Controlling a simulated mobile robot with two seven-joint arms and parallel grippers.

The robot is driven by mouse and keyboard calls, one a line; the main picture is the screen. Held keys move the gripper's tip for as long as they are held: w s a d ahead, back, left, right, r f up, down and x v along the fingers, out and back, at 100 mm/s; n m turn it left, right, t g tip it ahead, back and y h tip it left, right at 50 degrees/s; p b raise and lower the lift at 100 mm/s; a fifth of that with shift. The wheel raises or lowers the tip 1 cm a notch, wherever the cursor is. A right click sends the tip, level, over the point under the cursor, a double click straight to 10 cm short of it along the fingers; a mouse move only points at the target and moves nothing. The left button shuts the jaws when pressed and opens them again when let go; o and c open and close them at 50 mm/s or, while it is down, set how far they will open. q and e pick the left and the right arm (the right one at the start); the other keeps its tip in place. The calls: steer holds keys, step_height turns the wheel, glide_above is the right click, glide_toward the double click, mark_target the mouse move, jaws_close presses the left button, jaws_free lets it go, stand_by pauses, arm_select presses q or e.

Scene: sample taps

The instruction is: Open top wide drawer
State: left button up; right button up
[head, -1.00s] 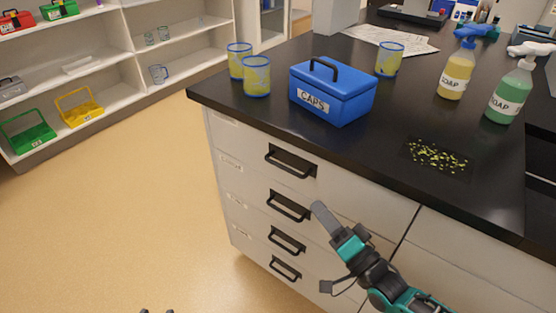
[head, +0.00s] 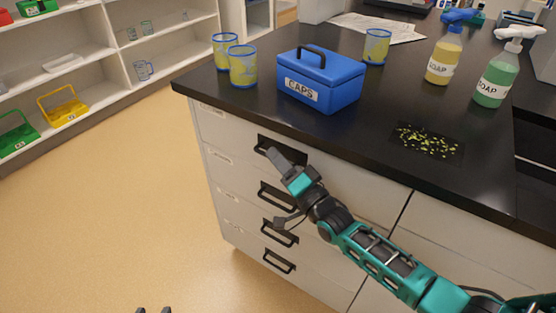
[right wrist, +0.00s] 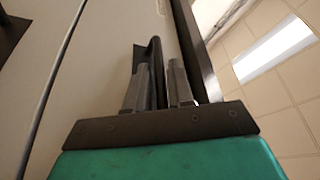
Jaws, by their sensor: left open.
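The top wide drawer (head: 225,122) is the uppermost of the drawer fronts in the left column of the cabinet, under the black counter. It looks shut, flush with the cabinet front. Its black handle (head: 264,148) is partly hidden by my right gripper (head: 276,156). In the right wrist view, the dark handle bar (right wrist: 154,60) lies between the two fingers of my right gripper (right wrist: 160,72). The fingers are apart, with a gap between the bar and the right finger. My left gripper (head: 153,310) shows only as two separated dark tips at the bottom edge.
More handled drawers (head: 235,205) sit below. On the black counter (head: 330,130) stand a blue CAPS box (head: 335,90), yellow-and-blue cups (head: 243,66) and soap bottles (head: 497,80). The floor (head: 120,210) left of the cabinet is clear.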

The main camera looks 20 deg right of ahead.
steer(key=shift+w, duration=0.15)
steer(key=shift+c, duration=0.2)
jaws_close()
